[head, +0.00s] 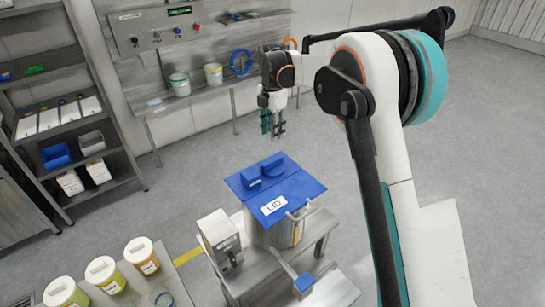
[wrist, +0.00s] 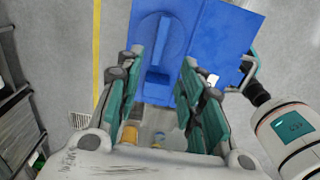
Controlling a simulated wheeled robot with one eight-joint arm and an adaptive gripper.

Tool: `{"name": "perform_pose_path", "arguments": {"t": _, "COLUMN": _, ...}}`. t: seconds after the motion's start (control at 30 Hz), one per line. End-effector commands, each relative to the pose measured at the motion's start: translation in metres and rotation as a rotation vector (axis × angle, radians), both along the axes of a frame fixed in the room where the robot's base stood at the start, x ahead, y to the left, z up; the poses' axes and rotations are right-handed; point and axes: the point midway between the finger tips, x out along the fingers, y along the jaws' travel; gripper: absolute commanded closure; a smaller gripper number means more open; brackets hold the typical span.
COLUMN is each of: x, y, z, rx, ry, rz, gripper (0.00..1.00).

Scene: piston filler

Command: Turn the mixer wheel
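The piston filler's blue lid (head: 275,188), labelled "LID", covers a steel hopper (head: 268,232). A raised blue bar-shaped part (head: 262,170) stands on its back half. In the wrist view this bar (wrist: 157,62) sits over a round blue outline on the lid (wrist: 220,30). No spoked wheel is clearly visible, and I cannot tell whether this part is the mixer wheel. My gripper (head: 272,124) hangs above and behind the lid, pointing down and apart from it. In the wrist view its teal fingers (wrist: 162,70) are spread and empty, with the bar seen between them.
A steel handle (head: 299,211) stands at the lid's right edge. A blue-ended lever (head: 303,283) projects in front. A grey box (head: 219,240) stands left of the hopper. Several tubs (head: 102,270) stand at front left. A wall bench (head: 215,82) is behind; the floor to the right is clear.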

Motion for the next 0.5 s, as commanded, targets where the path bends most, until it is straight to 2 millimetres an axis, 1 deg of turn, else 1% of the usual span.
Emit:
{"name": "perform_pose_path", "arguments": {"t": 0.17, "x": 0.000, "y": 0.000, "z": -0.023, "rx": 0.000, "ry": 0.000, "rz": -0.001, "gripper": 0.65}}
{"name": "perform_pose_path", "arguments": {"t": 0.5, "x": 0.000, "y": 0.000, "z": -0.089, "rx": 0.001, "ry": -0.001, "rz": -0.002, "gripper": 0.65}}
